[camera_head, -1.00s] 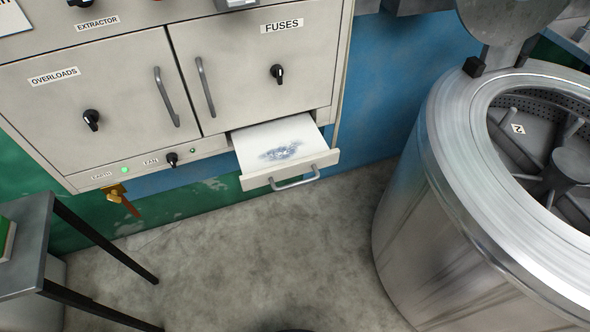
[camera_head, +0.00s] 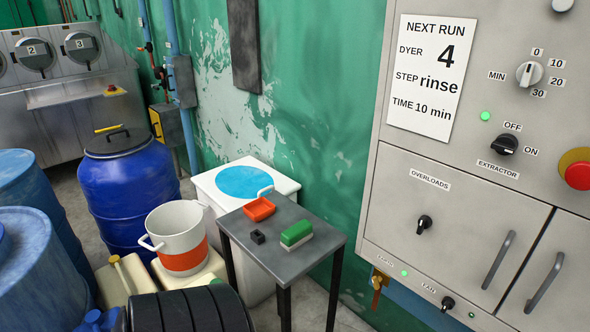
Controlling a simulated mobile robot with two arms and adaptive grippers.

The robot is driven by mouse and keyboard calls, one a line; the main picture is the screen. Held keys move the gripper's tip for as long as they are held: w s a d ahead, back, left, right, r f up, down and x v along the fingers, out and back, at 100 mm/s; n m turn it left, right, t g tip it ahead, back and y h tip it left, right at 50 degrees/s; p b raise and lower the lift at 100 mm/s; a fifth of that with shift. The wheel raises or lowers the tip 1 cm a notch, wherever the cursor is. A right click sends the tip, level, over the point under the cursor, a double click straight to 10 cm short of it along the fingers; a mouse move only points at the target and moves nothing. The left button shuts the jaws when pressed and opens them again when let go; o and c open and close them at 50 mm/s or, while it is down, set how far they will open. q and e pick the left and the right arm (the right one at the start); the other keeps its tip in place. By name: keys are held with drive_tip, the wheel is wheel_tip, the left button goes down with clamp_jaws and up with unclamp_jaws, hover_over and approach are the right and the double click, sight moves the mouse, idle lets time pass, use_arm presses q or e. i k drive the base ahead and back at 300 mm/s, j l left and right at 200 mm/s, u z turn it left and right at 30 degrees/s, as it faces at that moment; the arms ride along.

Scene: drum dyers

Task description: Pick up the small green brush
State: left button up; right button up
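The small green brush (camera_head: 296,234) lies on the grey metal side table (camera_head: 310,262), near its right side. It has a green block top and a pale lower edge. An orange scoop with a pale handle (camera_head: 259,209) and a small black block (camera_head: 257,237) lie on the same table, to the left of the brush and apart from it. Neither of my grippers is in view.
A white bin with a blue round top (camera_head: 245,181) stands behind the table. A white bucket with an orange band (camera_head: 180,240) and a blue drum (camera_head: 128,188) stand to the left. The control cabinet (camera_head: 470,225) rises at the right. A black ribbed shape fills the bottom edge.

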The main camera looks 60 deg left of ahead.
sight(296, 235)
drive_tip(key=u, duration=1.95)
drive_tip(key=z, duration=1.55)
drive_tip(key=u, duration=1.55)
drive_tip(key=i+j, duration=0.15)
drive_tip(key=i, duration=0.2)
drive_tip(key=i+j+u, duration=0.15)
drive_tip(key=i, duration=0.2)
